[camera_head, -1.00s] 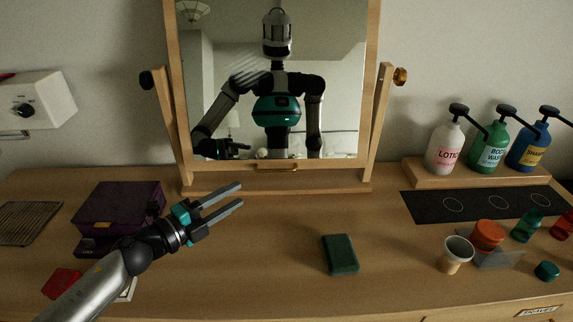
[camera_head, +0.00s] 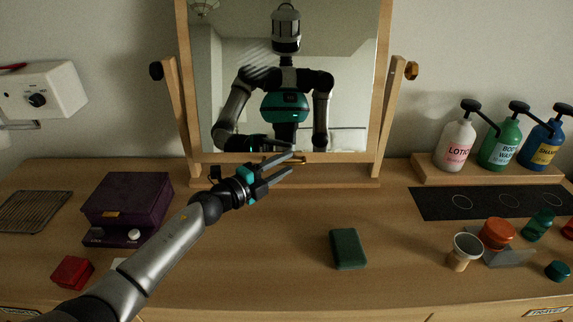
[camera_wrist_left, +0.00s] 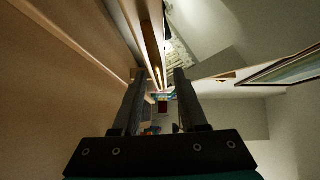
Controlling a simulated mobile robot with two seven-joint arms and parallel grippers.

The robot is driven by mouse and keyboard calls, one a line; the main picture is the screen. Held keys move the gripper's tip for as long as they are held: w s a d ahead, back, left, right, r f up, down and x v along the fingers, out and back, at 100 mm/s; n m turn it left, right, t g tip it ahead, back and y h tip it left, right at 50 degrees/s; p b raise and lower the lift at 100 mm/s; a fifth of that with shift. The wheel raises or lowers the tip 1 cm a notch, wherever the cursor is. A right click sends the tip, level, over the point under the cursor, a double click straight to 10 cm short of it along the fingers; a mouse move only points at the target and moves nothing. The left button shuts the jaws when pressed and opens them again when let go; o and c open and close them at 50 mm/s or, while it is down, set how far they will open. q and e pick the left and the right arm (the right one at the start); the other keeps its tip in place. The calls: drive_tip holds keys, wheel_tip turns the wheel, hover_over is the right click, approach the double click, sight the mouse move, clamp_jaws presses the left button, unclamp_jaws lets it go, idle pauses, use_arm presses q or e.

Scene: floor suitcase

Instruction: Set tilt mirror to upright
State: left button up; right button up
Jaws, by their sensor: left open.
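The tilt mirror (camera_head: 350,95) stands at the back of the counter in a wooden frame between two posts, with a dark knob (camera_head: 156,71) on the left and a brown knob (camera_head: 411,70) on the right. Its glass reflects my body; its exact tilt is hard to judge. My left gripper (camera_head: 290,163) is open and empty at the frame's lower edge, near a small brass handle there that its fingers partly cover. In the left wrist view, a wooden edge (camera_wrist_left: 154,50) runs ahead between the open fingers (camera_wrist_left: 160,73). My right gripper is not directly in view.
A purple box (camera_head: 128,205), a red block (camera_head: 72,272) and a wire rack (camera_head: 34,211) lie left. A green sponge-like block (camera_head: 348,249) lies in front. A cup (camera_head: 466,250), jars and pump bottles (camera_head: 500,147) stand right. The counter's middle is mostly clear.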

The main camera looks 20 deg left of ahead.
use_arm(q)
drive_tip(key=shift+w+d, duration=0.35)
drive_tip(key=shift+w, duration=0.2)
clamp_jaws()
idle(1.2)
